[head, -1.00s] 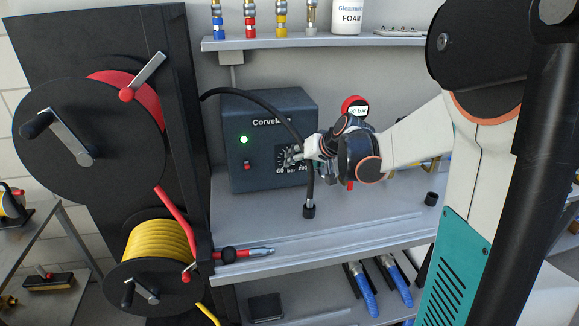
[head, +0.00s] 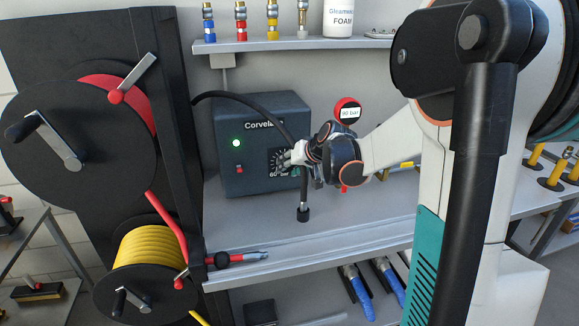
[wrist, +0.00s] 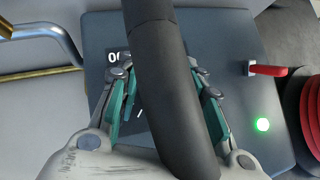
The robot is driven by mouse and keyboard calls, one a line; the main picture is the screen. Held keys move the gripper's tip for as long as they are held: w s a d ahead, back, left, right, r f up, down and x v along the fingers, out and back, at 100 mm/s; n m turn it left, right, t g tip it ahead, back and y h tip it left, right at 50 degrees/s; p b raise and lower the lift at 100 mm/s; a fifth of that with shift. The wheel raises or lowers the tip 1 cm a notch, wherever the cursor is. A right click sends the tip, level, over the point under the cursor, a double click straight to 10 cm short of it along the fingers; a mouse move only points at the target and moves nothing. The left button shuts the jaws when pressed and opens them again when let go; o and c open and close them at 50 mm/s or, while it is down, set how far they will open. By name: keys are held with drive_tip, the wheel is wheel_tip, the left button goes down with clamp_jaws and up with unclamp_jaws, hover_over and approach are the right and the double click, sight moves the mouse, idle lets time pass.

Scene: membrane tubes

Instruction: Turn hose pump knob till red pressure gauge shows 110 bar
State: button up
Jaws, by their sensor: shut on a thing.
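The hose pump (head: 228,118) is a dark grey box marked "Corvela..." with a dial scale on its front. My gripper (head: 284,160) is at the dial, its fingers shut on the pump knob. The knob itself is hidden by the fingers. In the wrist view, the teal-lined fingers (wrist: 160,95) close in on both sides of a thick black hose (wrist: 165,60). That hose runs in front of the dial and hides the grip. The red pressure gauge (head: 347,104) stands behind my gripper, and its white display reads 90 bar.
The black hose (head: 303,190) arches over the pump and hangs close beside my gripper. The pump has a lit green lamp (head: 236,143) and a red switch (head: 239,169). Hose reels (head: 90,135) stand left. The bench top (head: 250,220) in front is mostly clear.

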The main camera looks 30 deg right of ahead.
drive_tip(key=shift+d+f+m+t+y+b, duration=0.15)
drive_tip(key=shift+m+t+y+b, duration=0.25)
drive_tip(key=shift+m+t+y, duration=0.6)
drive_tip(key=shift+d+f+m+t+y+b, duration=0.1)
drive_tip(key=shift+m+t+y+b, duration=0.45)
drive_tip(key=shift+y, duration=0.95)
drive_tip(key=shift+m, duration=0.25)
drive_tip(key=o, duration=1.1)
drive_tip(key=shift+c, duration=0.2)
drive_tip(key=shift+s, duration=0.1)
drive_tip(key=v, duration=1.2)
